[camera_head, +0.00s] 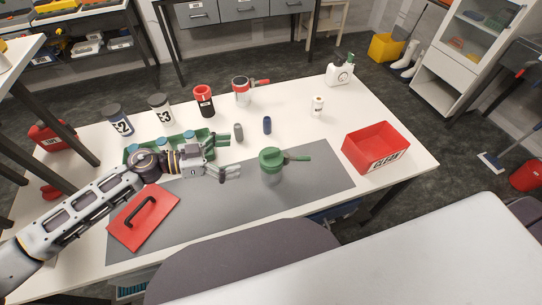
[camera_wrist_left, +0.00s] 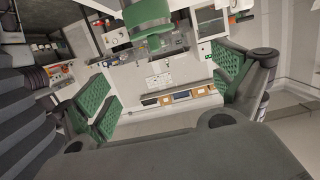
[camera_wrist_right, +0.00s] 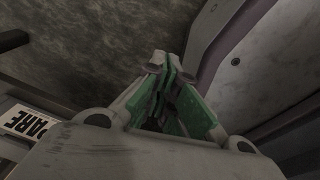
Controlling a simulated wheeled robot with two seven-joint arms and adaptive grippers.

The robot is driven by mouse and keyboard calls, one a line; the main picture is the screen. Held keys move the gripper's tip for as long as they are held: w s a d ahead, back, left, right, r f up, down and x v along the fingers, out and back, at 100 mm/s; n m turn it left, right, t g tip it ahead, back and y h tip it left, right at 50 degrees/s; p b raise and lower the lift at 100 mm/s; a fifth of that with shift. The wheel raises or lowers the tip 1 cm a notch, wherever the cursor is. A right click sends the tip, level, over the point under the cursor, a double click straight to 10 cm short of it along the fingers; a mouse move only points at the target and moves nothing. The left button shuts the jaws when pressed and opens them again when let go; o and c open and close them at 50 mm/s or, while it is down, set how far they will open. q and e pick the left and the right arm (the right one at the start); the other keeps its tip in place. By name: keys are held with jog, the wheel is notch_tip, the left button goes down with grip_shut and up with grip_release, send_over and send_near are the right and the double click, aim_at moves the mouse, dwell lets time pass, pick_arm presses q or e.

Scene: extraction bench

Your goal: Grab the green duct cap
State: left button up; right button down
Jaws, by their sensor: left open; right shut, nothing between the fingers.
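The green duct cap (camera_head: 271,157) is a round green piece on a squat grey-green body on the grey mat (camera_head: 310,182). My right gripper (camera_wrist_right: 175,75) is shut and empty, outside the head view.
A grey cylinder (camera_head: 239,131) and a dark blue one (camera_head: 267,125) stand behind the cap. A red bin (camera_head: 361,139) is to the right. A red plate with a black handle (camera_head: 138,232) lies front left. A green rack (camera_head: 130,152) is behind my left arm. The mat right of the cap is clear.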

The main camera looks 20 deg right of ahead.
aim_at(271, 151)
pick_arm(q)
jog(key=shift+w+d+f, duration=0.1)
jog(key=shift+d+f, duration=0.15)
jog(key=shift+d, duration=0.9)
jog(key=shift+s+d+f, duration=0.1)
jog(key=shift+d+f, duration=0.1)
jog(key=shift+d, duration=0.95)
jog(key=shift+w+d+f, duration=0.1)
jog(key=shift+d+f, duration=0.15)
jog(key=shift+d, duration=0.9)
jog(key=shift+s+d+f, duration=0.15)
jog(key=shift+d+f, duration=0.15)
jog(key=shift+d, duration=0.5)
jog(key=shift+s+d+f, duration=0.1)
jog(key=shift+d+f, duration=0.2)
jog(key=shift+d, duration=0.45)
jog(key=shift+d+f, duration=0.2)
jog(key=shift+d, duration=0.75)
pick_arm(e)
jog(key=shift+w+d, duration=0.2)
jog(key=shift+d, duration=0.5)
jog(key=shift+a, duration=0.15)
